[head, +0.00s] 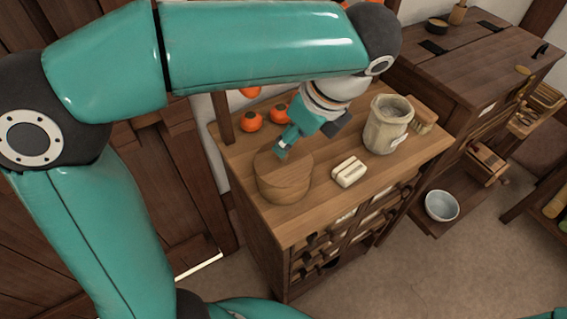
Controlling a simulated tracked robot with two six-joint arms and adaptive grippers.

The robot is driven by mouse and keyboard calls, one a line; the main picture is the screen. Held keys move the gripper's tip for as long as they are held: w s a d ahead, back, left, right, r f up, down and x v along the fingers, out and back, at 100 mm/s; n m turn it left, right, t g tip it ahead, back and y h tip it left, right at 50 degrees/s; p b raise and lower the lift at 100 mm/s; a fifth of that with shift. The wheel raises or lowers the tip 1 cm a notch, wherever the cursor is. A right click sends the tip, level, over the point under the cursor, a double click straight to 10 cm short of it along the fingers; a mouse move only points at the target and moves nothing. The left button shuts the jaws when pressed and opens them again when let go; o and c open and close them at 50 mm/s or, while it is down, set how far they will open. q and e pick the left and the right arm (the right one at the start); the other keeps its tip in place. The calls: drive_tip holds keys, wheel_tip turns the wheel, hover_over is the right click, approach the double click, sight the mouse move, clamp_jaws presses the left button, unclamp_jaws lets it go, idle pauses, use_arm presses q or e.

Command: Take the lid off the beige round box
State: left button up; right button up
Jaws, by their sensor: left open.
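The beige round box (284,187) stands upright on the wooden cabinet top (320,213), near its left front edge. Its flat round top is on, and part of the far rim is hidden behind my gripper. My left gripper (285,150) comes down from above right with its fingertips at the far side of the box's top. It is open and holds nothing that I can see. Whether it touches the lid I cannot tell. My right gripper is not in view.
A cream block (349,172) lies right of the box. A beige sack (388,125) and a brush (421,114) stand farther right. Orange fruits (251,121) sit behind the box. A metal bowl (441,206) is lower right. The cabinet's front strip is clear.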

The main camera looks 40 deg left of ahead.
sight(283, 159)
use_arm(q)
drive_tip(key=shift+d+x, duration=0.15)
drive_tip(key=shift+x, duration=1.55)
drive_tip(key=shift+d+x, duration=0.15)
drive_tip(key=shift+x, duration=1.55)
drive_tip(key=shift+w, duration=0.2)
drive_tip(key=shift+c, duration=0.2)
clamp_jaws()
